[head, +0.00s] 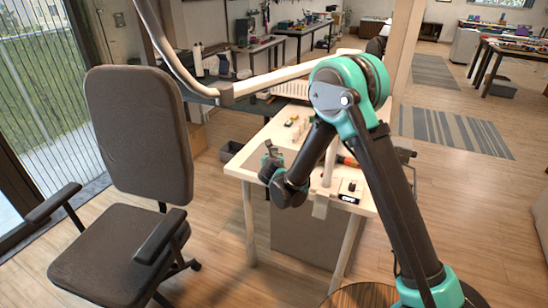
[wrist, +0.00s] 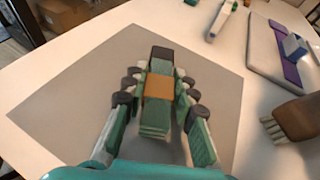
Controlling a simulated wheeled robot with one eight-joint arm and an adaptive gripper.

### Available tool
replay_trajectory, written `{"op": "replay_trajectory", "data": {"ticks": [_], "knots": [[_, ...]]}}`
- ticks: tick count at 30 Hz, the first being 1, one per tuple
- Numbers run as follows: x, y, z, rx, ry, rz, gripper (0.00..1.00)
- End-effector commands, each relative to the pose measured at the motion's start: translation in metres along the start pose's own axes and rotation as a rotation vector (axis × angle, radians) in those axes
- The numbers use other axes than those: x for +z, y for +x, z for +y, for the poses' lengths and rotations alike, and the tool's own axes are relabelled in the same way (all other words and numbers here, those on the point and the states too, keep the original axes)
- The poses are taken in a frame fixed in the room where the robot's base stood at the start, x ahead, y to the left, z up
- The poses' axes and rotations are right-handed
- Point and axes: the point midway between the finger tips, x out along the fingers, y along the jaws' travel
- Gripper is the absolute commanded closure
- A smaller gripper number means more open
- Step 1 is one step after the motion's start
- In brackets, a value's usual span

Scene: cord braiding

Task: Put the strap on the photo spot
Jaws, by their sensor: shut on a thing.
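My gripper (wrist: 158,105) is shut on the strap (wrist: 158,88), seen between its fingers in the wrist view. The strap looks like a short bundle with a dark far end, an orange middle and a green near part. A flat grey square (wrist: 65,100), apparently the photo spot, lies on the white table under the gripper. The strap shows over the grey square; I cannot tell whether it touches it. In the head view my gripper (head: 271,160) is at the left front part of the table (head: 238,170), and the strap is not clear there.
In the wrist view a brown brush (wrist: 292,120) lies to the right. A grey tray (wrist: 262,50) with purple strips and a blue-white block (wrist: 294,45) is at the upper right, beside a white tool (wrist: 222,20). An office chair (head: 138,135) stands left of the table.

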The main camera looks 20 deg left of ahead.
Motion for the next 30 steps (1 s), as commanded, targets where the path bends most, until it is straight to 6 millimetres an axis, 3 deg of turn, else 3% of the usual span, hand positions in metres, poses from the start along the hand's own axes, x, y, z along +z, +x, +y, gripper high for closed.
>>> {"op": "replay_trajectory", "data": {"ticks": [8, 9, 13, 24, 30], "knots": [[-0.002, 0.001, 0.0, 0.0, 0.0, 0.0, 1.0], [-0.002, 0.001, 0.0, 0.0, 0.0, 0.0, 0.68], [-0.002, 0.001, 0.0, 0.0, 0.0, 0.0, 0.53], [0.001, -0.002, 0.0, 0.0, 0.0, 0.0, 0.53], [0.001, -0.032, 0.001, 0.002, -0.001, 0.0, 0.53]]}}
